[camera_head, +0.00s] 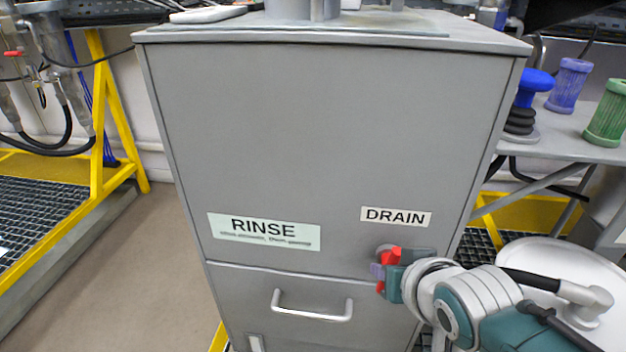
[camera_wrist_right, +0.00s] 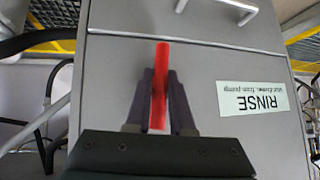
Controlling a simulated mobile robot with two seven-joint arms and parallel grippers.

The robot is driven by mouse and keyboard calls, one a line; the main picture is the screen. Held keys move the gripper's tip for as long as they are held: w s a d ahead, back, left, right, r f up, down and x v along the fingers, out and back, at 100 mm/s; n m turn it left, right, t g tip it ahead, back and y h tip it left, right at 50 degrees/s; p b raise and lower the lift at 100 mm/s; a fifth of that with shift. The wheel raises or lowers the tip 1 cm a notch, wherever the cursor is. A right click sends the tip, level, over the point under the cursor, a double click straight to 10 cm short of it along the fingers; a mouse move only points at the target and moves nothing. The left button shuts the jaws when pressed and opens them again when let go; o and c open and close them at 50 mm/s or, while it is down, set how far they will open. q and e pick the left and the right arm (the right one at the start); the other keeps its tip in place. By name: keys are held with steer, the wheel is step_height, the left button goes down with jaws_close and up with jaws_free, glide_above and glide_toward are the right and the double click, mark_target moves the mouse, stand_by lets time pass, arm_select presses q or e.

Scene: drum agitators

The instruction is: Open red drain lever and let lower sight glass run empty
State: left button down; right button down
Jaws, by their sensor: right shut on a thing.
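The red drain lever (camera_head: 394,256) is on the front of the grey cabinet, just below the DRAIN label (camera_head: 396,217). In the head view it stands near upright with a slight tilt, and its middle is partly covered by my right gripper (camera_head: 379,271). In the right wrist view the lever (camera_wrist_right: 161,60) runs between the two dark fingers of the right gripper (camera_wrist_right: 160,82), which is shut on it. The lower sight glass cannot be made out in either view. My left gripper is not in view.
The grey cabinet (camera_head: 320,120) carries a RINSE label (camera_head: 264,230) and a drawer handle (camera_head: 311,306). A shelf at right holds a blue spool (camera_head: 567,86) and a green one (camera_head: 607,113). Yellow framing (camera_head: 106,120) stands left. Bare floor (camera_head: 150,260) lies between it and the cabinet.

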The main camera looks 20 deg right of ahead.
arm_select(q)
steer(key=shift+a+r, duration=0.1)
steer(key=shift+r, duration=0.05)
arm_select(e)
steer(key=shift+h, duration=0.4)
steer(key=shift+n+g, duration=0.3)
steer(key=c, duration=0.8)
jaws_free()
